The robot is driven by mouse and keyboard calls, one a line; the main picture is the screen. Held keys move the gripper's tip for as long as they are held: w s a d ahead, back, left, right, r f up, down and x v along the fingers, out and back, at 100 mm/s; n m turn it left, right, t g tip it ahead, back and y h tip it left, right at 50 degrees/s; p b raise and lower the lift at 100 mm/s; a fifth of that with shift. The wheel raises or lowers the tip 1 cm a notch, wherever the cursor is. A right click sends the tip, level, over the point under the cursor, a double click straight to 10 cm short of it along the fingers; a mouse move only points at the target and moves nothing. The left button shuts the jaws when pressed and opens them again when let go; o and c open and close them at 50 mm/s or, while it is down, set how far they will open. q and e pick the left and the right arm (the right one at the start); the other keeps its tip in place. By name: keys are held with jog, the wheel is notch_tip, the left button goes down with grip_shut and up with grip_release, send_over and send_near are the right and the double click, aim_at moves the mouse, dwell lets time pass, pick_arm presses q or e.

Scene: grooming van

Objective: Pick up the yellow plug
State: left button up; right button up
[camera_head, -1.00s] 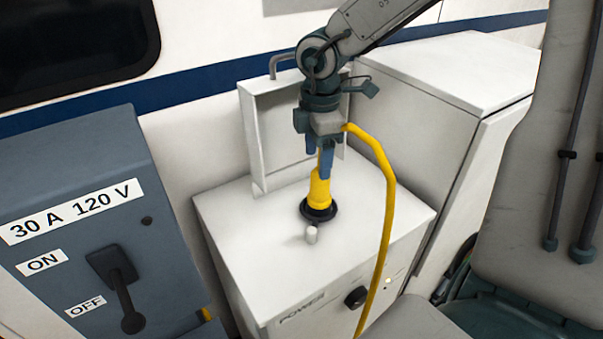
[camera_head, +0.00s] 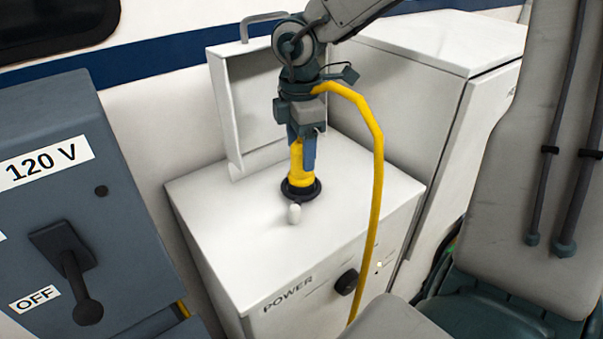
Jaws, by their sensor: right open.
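The yellow plug (camera_head: 300,175) stands upright in a black round socket (camera_head: 313,191) on top of the white power box (camera_head: 350,205). My right gripper (camera_head: 301,160) comes down over it from above. Its blue fingers are open and straddle the plug's upper part. The plug's top is hidden by the gripper. A yellow cable (camera_head: 377,160) bends out beside the gripper and hangs down on the right, past the box's front. My left gripper is not in view.
An open lid (camera_head: 228,115) rises behind the plug. A grey switch panel (camera_head: 120,215) with a lever stands at left.

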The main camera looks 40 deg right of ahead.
aim_at(297, 177)
notch_tip(297, 177, down, 2)
jog(key=shift+d+f, duration=0.1)
jog(key=shift+f, duration=0.15)
jog(key=shift+w+f, duration=0.1)
jog(key=shift+f, duration=0.2)
jog(key=shift+r, duration=0.1)
jog(key=c, duration=1.3)
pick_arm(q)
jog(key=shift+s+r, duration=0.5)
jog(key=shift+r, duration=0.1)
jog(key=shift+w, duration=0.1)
pick_arm(e)
jog(key=shift+r, duration=0.1)
